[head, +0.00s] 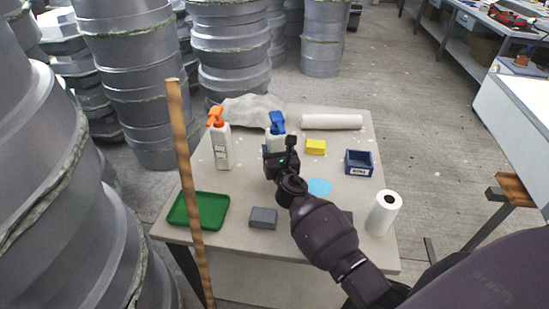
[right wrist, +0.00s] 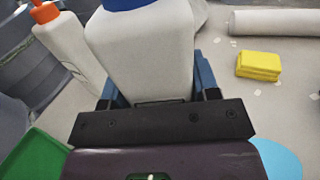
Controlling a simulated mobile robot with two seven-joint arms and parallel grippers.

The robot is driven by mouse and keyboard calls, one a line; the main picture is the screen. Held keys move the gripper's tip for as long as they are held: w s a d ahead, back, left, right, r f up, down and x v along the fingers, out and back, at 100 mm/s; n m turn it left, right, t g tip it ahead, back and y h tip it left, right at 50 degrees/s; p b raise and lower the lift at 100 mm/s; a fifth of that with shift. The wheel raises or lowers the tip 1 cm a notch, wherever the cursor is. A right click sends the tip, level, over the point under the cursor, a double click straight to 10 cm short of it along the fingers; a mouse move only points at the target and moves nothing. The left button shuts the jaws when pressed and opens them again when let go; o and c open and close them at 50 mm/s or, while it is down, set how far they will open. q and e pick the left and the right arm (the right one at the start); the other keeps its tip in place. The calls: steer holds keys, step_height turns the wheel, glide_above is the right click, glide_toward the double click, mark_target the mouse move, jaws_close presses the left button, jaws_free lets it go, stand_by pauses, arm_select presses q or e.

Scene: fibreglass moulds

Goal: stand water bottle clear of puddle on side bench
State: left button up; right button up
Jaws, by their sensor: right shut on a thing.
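The water bottle is a white bottle with a blue spray top (head: 276,122), at the back middle of the side bench (head: 250,180). My right gripper (head: 281,157) is shut on its body, which stands upright between the fingers in the right wrist view (right wrist: 142,50). My gripper hides its lower part, so I cannot tell whether its base touches the bench. The puddle is a flat light-blue patch (head: 319,187) to the right and nearer than the bottle; it also shows in the right wrist view (right wrist: 278,160). My left gripper is not in view.
A white bottle with an orange spray top (head: 221,148) stands left of the water bottle. A green tray (head: 198,224), grey block (head: 263,219), yellow sponge (head: 316,147), blue bin (head: 359,170) and white rolls (head: 383,214) are around. A wooden pole (head: 184,190) rises at the bench's left.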

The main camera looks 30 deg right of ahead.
step_height(320, 180, down, 2)
steer(key=shift+f+b, duration=0.1)
steer(key=shift+b, duration=0.25)
steer(key=shift+f, duration=0.25)
steer(key=shift+r, duration=0.3)
steer(key=shift+f, duration=0.3)
steer(key=o, duration=1)
steer(key=shift+o, duration=0.2)
steer(key=shift+r, duration=0.1)
steer(key=shift+r, duration=0.25)
steer(key=v, duration=1.2)
steer(key=shift+f+p, duration=0.2)
steer(key=shift+p, duration=0.2)
